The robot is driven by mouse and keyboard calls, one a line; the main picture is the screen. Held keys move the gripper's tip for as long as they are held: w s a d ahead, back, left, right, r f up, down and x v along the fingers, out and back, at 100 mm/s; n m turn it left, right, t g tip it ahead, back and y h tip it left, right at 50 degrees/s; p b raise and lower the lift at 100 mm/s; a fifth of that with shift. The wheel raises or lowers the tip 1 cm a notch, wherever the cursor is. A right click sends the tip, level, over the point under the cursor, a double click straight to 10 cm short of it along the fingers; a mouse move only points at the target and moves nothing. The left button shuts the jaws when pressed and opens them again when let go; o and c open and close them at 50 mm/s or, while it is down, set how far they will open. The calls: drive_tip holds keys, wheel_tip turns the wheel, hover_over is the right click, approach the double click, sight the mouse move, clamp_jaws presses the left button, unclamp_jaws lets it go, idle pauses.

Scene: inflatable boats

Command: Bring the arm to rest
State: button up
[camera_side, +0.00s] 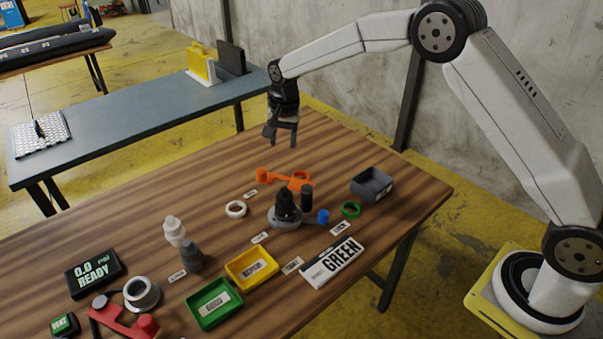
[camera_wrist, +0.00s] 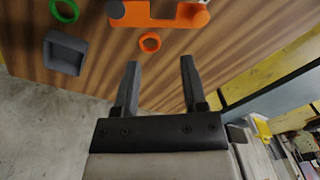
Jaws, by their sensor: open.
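My gripper (camera_side: 281,138) hangs above the far part of the wooden table (camera_side: 330,147), fingers pointing down. It is open, with nothing between the fingers. In the wrist view my gripper (camera_wrist: 158,88) also shows its two dark fingers apart over the table's edge. The orange tool (camera_side: 280,178) lies on the table below and in front of it, clear of the fingers. An orange ring (camera_wrist: 150,42) shows near that tool in the wrist view.
A grey bench (camera_side: 150,120) stands behind. The table's far corner is clear.

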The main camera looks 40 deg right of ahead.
drive_tip(key=s+d+n+t, duration=0.1)
drive_tip(key=s+d+n, duration=0.3)
drive_tip(key=s, duration=2.5)
drive_tip(key=n, duration=0.5)
drive_tip(key=shift+s+r+n+t, duration=0.25)
drive_tip(key=shift+s+n+t, duration=0.05)
drive_tip(key=shift+n, duration=0.1)
